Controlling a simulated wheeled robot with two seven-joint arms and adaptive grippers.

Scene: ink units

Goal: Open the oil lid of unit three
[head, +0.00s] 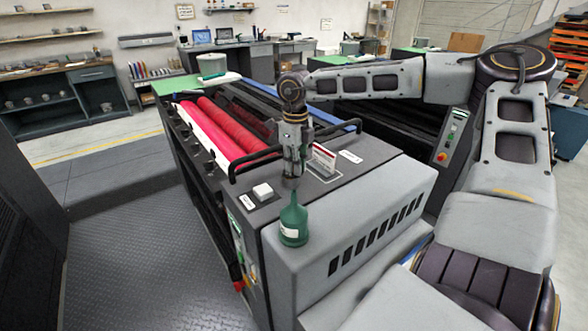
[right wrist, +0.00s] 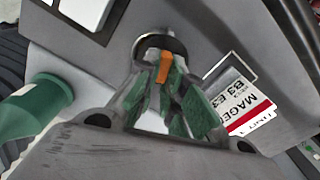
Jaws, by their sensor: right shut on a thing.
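The unit in front of me has red rollers (head: 222,130) and a grey top (head: 340,215). My right gripper (head: 291,183) points down at this top, behind the green oil bottle (head: 294,224). In the right wrist view, its green-padded fingers (right wrist: 165,95) are shut around a small orange tab (right wrist: 164,67), which I take for part of the oil lid. A dark round rim (right wrist: 178,46) shows just beyond the tab. The fingers hide most of the lid, so I cannot tell whether it is raised. My left gripper is not in view.
The green bottle also shows at the left of the right wrist view (right wrist: 36,103). A dark handrail (head: 250,160) runs beside the rollers. The plated floor (head: 150,260) at left is clear.

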